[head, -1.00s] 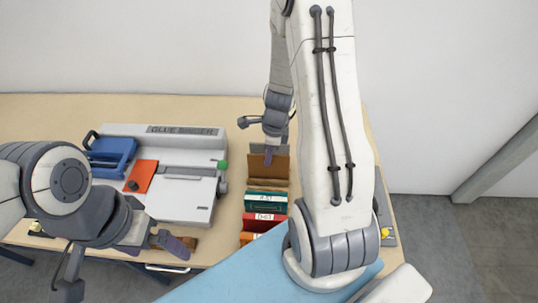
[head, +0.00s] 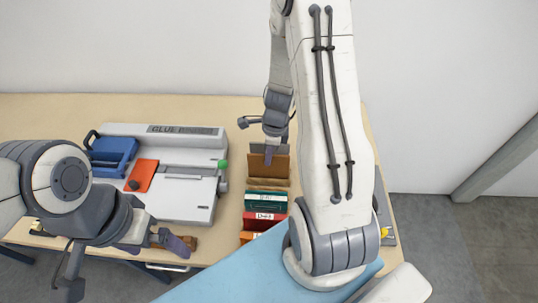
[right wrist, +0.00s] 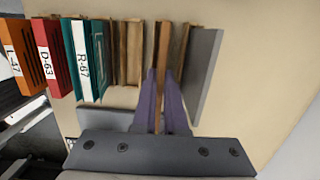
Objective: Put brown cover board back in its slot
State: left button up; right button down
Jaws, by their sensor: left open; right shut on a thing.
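My right gripper (head: 269,152) is shut on a brown cover board (head: 270,166) at the back end of the row of books. In the right wrist view the board (right wrist: 177,55) stands upright between the purple fingers (right wrist: 165,105). Other brown boards (right wrist: 126,50) stand to its left with a small gap between, and a grey upright plate (right wrist: 207,65) stands to its right. I cannot tell whether the board's lower edge is seated, as its base is hidden. My left gripper (head: 174,242) is open near the table's front edge, beside a brown item (head: 190,243).
Teal (head: 265,202), red (head: 263,220) and orange (head: 250,237) books stand in front of the boards. A white glue binder (head: 185,195) with a blue part (head: 112,153) stands left on the wooden table (head: 240,108). A light blue surface (head: 230,280) lies at the front.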

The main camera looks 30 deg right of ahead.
jog(key=shift+f+b, duration=0.6)
jog(key=shift+f, duration=0.1)
jog(key=c, duration=1.2)
grip_release()
jog(key=shift+c, duration=0.2)
jog(key=shift+r, duration=0.1)
jog(key=r+p, duration=0.7)
jog(key=s+d+r+p, duration=0.1)
jog(key=r+p, duration=0.3)
jog(key=shift+f, duration=0.1)
